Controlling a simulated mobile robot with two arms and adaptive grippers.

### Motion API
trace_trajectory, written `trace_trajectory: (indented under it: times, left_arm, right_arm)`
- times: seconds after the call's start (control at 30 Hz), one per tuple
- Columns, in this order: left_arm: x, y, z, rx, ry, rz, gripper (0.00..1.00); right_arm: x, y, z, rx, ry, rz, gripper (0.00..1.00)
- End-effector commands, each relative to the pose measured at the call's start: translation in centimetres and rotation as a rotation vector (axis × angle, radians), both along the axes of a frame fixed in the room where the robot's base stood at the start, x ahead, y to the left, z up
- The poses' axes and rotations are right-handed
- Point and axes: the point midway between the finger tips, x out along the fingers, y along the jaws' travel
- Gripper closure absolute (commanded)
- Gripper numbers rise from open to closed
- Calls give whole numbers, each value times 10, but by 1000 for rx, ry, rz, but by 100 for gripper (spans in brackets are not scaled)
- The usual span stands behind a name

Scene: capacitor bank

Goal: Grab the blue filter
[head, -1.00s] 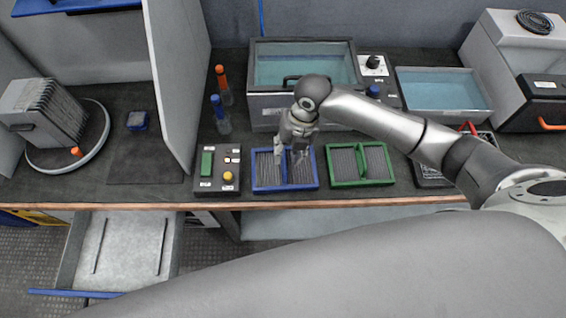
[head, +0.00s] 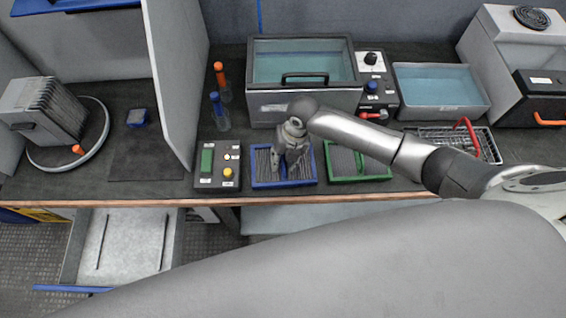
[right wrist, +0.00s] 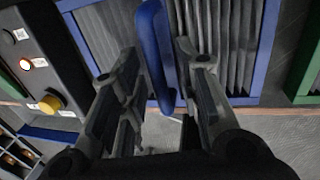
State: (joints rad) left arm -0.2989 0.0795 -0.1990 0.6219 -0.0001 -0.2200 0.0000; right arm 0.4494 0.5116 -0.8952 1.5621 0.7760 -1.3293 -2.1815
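The blue filter (head: 262,166), a blue frame with dark grey pleats and a blue middle bar, lies flat on the bench near the front edge. My right gripper (head: 286,172) is over its middle and hides part of it. In the right wrist view the gripper (right wrist: 160,105) has its two fingers apart, one on each side of the blue middle bar (right wrist: 154,45). I cannot tell whether either finger touches the bar. My left gripper is not in view.
A green filter (head: 378,165) lies just right of the blue one. A control box (head: 218,166) with a yellow button stands close on the left. A lidded glass tank (head: 305,100) is behind. The bench's front edge (head: 300,197) is close in front.

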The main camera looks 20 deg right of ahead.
Motion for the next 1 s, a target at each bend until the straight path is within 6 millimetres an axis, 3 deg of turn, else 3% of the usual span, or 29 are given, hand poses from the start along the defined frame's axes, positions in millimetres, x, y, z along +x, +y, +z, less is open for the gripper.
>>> trace_trajectory:
  times: [0.03, 0.2, 0.73, 0.93, 1.0]
  left_arm:
    - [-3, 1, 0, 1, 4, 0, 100]
    - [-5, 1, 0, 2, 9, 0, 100]
    - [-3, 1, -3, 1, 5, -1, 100]
    - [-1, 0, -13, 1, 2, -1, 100]
    - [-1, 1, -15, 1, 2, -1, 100]
  right_arm:
    - [0, 0, 0, 0, 0, 0, 80]
    - [0, 0, 0, 0, 0, 0, 100]
    - [1, 0, 5, 0, -3, -1, 100]
    - [2, 0, 29, 1, -7, 1, 100]
    - [-2, 13, 45, 6, -7, 5, 100]
